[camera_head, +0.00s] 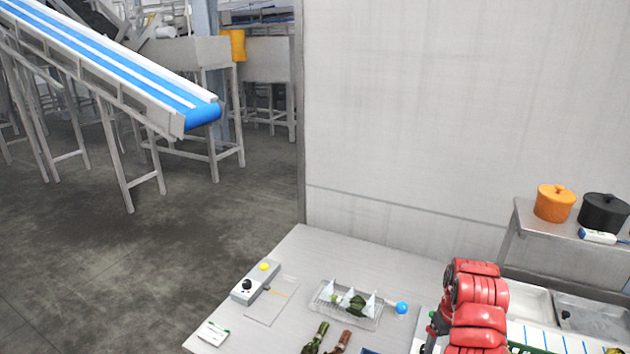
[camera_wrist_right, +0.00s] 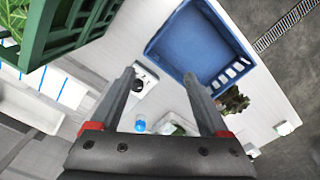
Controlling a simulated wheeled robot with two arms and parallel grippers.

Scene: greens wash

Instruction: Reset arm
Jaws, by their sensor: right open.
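My right arm (camera_head: 477,305), red and jointed, is at the lower right of the head view over the table's right part; its gripper cannot be made out there. In the right wrist view my right gripper (camera_wrist_right: 157,76) has its two grey fingers wide apart. Nothing is held between them. The table with a blue crate (camera_wrist_right: 193,45) shows beyond the fingertips. My left arm and gripper are in neither view.
A control box (camera_head: 247,284) is at left. A shelf (camera_head: 560,236) holds an orange pot (camera_head: 555,202) and a black pot (camera_head: 604,212). A green crate (camera_wrist_right: 75,30) with leaves is near the gripper.

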